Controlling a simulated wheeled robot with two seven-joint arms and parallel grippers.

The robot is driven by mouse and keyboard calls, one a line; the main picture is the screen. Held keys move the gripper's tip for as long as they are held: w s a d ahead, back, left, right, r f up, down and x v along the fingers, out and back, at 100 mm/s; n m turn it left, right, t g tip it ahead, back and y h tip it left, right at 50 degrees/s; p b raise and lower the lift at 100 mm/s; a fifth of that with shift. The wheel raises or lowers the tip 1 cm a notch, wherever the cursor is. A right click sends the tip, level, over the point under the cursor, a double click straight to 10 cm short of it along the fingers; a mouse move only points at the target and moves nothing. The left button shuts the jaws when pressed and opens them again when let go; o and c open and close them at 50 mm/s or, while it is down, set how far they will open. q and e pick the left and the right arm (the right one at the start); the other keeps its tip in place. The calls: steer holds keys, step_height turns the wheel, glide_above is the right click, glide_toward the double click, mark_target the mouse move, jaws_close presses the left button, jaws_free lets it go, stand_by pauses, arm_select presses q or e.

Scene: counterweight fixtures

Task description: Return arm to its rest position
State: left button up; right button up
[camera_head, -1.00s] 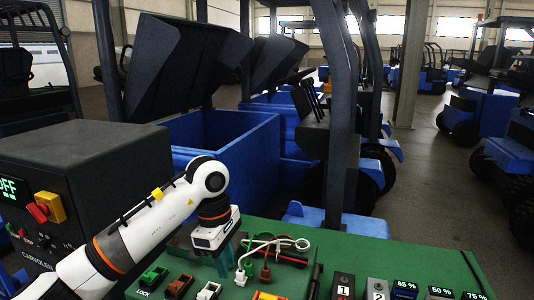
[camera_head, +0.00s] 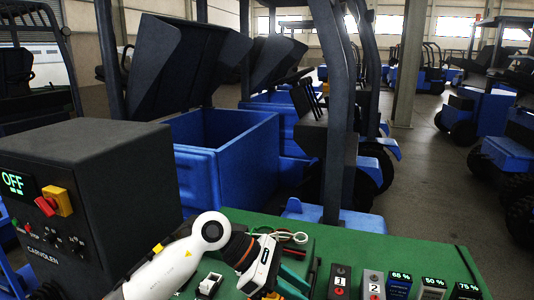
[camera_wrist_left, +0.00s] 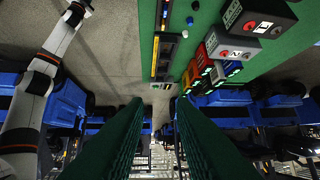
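My left arm (camera_head: 170,272) is white and comes in from the lower left of the head view. Its gripper (camera_head: 294,280) is above the front of the green bench (camera_head: 420,252), with its fingers pointing right. In the left wrist view the two long dark green fingers (camera_wrist_left: 157,140) are apart with nothing between them. A second white arm (camera_wrist_left: 40,75) shows at the left of the wrist view. Its end (camera_wrist_left: 75,14) is small and its finger state is unclear. No right gripper shows in the head view.
A white connector (camera_head: 208,286) stands on the bench left of my gripper. Looped leads (camera_head: 292,237) lie behind it. Numbered blocks (camera_head: 340,282) and percentage blocks (camera_head: 400,284) stand to the right. A black control box (camera_head: 100,195) reading OFF and a blue bin (camera_head: 225,160) are behind.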

arm_select(q)
steer(key=s+d+r+n+t+h, duration=0.2)
steer(key=d+r+n+h, duration=0.1)
steer(key=r+n+h, duration=0.5)
steer(key=w+a+r+n+t, duration=0.15)
steer(key=a+n+t, duration=0.25)
steer(key=n+t, duration=0.45)
steer(key=w+a+f+n+t, duration=0.1)
steer(key=w+a+n+t, duration=0.1)
steer(key=a+n+t, duration=0.5)
steer(key=a+f+n+t+y, duration=0.1)
steer(key=a+f+n+y, duration=0.7)
steer(key=n, duration=0.4)
steer(key=a+f+n+y, duration=0.5)
steer(key=f+n+y, duration=0.3)
steer(key=n+y, duration=0.3)
steer(key=s+a+f+n+g, duration=0.2)
steer(key=s+f+n+g, duration=0.2)
steer(key=s+f+g, duration=0.55)
steer(key=s+a+f+n+g, duration=0.35)
steer(key=s+f, duration=0.35)
steer(key=s, duration=0.8)
step_height(320, 180, down, 27)
steer(key=s+g, duration=0.1)
steer(key=s, duration=0.1)
steer(key=s+a+f+g, duration=0.1)
steer(key=s+a+f, duration=0.1)
steer(key=s+f, duration=1.3)
steer(key=shift+s+a+f, duration=0.15)
steer(key=shift+s, duration=0.35)
